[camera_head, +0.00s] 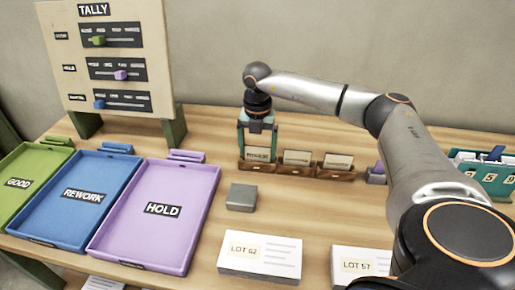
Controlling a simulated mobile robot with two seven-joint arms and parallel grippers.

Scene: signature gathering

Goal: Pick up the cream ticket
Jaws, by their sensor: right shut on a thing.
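A cream ticket (257,154) with dark print stands upright in the leftmost slot of a brown wooden holder (300,173) at the back of the table. My right gripper (257,150) points straight down over this slot, with its two teal fingers at the ticket's left and right edges, shut on it. The ticket's lower part is hidden by the holder's front. Two similar cream tickets stand to the right, a middle one (297,157) and a right one (338,161). My left gripper is not in view.
Green GOOD (18,207), blue REWORK (60,222) and purple HOLD (137,243) trays lie at left. A grey block (242,197), LOT 62 card stack (260,257) and LOT 57 stack (358,265) lie in front. A TALLY board (112,62) stands behind; a teal numbered rack (487,177) is right.

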